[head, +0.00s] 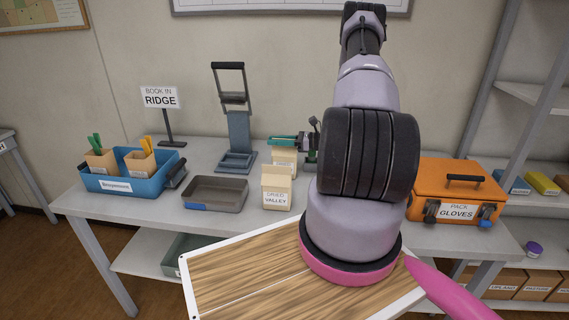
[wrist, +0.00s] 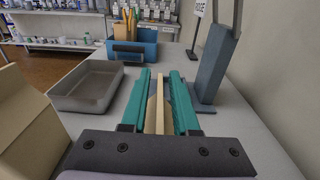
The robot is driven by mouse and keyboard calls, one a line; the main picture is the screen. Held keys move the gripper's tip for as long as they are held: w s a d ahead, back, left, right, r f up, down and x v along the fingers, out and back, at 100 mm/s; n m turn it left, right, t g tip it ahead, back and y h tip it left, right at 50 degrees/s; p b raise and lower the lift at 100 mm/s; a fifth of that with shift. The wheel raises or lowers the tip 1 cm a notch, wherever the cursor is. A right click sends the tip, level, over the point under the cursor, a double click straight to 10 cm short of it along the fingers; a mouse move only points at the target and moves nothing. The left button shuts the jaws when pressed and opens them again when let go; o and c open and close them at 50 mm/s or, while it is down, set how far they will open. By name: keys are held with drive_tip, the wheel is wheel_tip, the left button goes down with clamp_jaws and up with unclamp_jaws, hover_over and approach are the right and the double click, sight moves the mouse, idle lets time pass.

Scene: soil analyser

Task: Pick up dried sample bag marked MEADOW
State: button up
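A tan paper bag (head: 284,158) stands on the table behind the bag labelled DRIED VALLEY (head: 277,188). Its label is partly hidden and too small to read, so I cannot tell whether it says MEADOW. My gripper (head: 284,140), with teal fingers, is level at the top of this rear bag. In the wrist view, the thin top edge of a tan bag (wrist: 160,105) lies between my fingers (wrist: 159,78), with a narrow gap on each side. The fingers look open around it, not pressed on it.
A grey tray (head: 215,193) and a blue bin (head: 127,181) with small bags stand left. A blue-grey press (head: 238,135) stands behind. An orange case (head: 458,190) is at right. The VALLEY bag also shows close at the wrist view's left (wrist: 30,125).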

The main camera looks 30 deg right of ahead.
clamp_jaws()
idle(1.2)
